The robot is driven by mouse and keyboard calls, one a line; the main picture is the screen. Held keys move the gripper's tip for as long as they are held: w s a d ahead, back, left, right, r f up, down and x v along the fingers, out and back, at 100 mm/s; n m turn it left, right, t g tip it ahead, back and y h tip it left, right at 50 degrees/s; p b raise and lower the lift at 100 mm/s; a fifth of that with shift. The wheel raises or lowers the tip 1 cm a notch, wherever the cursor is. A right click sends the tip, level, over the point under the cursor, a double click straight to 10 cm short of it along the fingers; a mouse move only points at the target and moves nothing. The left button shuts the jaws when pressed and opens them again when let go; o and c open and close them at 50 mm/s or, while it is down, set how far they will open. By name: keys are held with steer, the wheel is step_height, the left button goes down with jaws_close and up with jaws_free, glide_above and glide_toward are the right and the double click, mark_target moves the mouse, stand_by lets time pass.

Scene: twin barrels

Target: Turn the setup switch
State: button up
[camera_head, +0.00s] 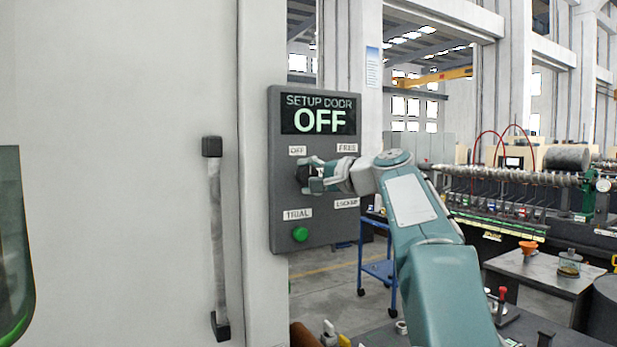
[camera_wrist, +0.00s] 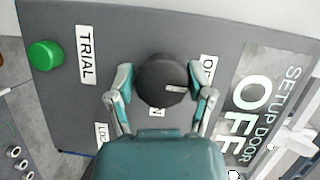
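The setup switch is a round black knob (camera_wrist: 163,80) with a pale pointer mark, on a dark grey panel (camera_head: 334,233). In the wrist view its mark points right. The panel's display (camera_head: 318,114) reads SETUP DOOR OFF. My gripper (camera_wrist: 162,82) is at the knob, one finger on each side of it. The fingers look spread, with the knob between them; whether the pads touch it is hard to tell. In the head view my gripper (camera_head: 309,177) hides much of the knob. Labels OFF (camera_head: 298,151), FREE (camera_head: 347,148) and a partly hidden LOCKUP (camera_head: 346,203) surround it.
A green button (camera_head: 300,235) sits under the TRIAL label (camera_head: 298,214) on the same panel. A large pale door with a vertical handle (camera_head: 215,235) is left of the panel. A blue cart (camera_head: 378,268) and machinery stand behind, to the right.

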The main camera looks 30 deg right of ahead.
steer(key=shift+o, duration=1.1)
steer(key=shift+w+f, duration=0.15)
steer(key=shift+f, duration=0.15)
steer(key=shift+a+r, duration=0.1)
steer(key=shift+r, duration=0.05)
steer(key=shift+r, duration=0.1)
steer(key=f+v, duration=0.1)
steer(key=v, duration=1.1)
steer(key=shift+r, duration=0.5)
